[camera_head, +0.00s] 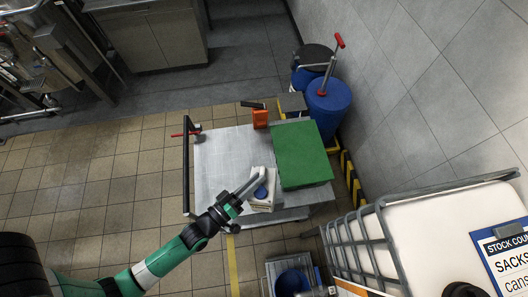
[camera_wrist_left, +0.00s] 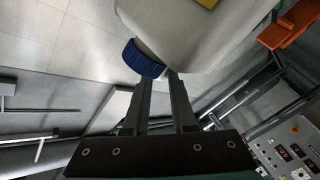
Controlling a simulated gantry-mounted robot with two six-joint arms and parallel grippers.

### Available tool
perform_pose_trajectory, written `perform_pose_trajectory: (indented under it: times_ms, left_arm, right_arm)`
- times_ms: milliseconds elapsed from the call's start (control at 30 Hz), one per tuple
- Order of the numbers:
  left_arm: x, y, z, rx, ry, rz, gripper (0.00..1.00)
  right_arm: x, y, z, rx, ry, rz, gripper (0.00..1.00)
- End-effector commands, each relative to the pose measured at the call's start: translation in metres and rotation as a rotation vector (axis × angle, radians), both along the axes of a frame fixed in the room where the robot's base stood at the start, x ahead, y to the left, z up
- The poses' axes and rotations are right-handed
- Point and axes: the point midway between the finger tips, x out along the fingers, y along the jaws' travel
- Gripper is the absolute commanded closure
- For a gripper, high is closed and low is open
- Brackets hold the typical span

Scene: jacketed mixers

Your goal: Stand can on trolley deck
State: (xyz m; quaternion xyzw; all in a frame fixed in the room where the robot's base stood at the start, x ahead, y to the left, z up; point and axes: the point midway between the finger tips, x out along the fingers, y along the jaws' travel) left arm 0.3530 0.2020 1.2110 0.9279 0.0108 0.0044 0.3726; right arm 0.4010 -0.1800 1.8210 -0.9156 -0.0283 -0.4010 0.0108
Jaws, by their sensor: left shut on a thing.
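The can (camera_head: 264,203) is a pale container with a blue cap. In the head view it shows at the front of the grey trolley deck (camera_head: 217,165), just left of a green box. My left gripper (camera_head: 250,188) reaches in from the lower left and is shut on the can. In the left wrist view the can (camera_wrist_left: 200,30) fills the top, its blue cap (camera_wrist_left: 143,60) beside the fingers (camera_wrist_left: 160,95). The fingers' exact contact with the can is partly hidden. I cannot tell whether the can touches the deck. My right gripper is not in view.
The green box (camera_head: 302,155) covers the deck's right side. Blue drums (camera_head: 328,103) stand behind, by the wall. A caged white tank (camera_head: 440,235) is at lower right. The deck's left half is clear.

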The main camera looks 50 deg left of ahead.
Motion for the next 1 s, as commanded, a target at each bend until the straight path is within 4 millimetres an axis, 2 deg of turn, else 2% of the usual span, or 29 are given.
perform_pose_trajectory:
  times_ms: [200, 667, 833, 1000]
  left_arm:
    - [-0.003, 0.009, 0.006, -0.003, -0.013, 0.052, 1.00]
    - [-0.012, 0.032, 0.003, 0.003, -0.005, 0.178, 1.00]
    - [-0.019, 0.047, -0.007, 0.004, -0.002, 0.260, 1.00]
    - [-0.032, 0.072, -0.028, 0.008, 0.003, 0.396, 1.00]
  right_arm:
    - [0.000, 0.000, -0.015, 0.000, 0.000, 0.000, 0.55]
    - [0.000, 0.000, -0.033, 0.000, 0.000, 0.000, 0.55]
    - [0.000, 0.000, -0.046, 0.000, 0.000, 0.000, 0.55]
    - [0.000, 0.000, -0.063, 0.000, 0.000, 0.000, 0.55]
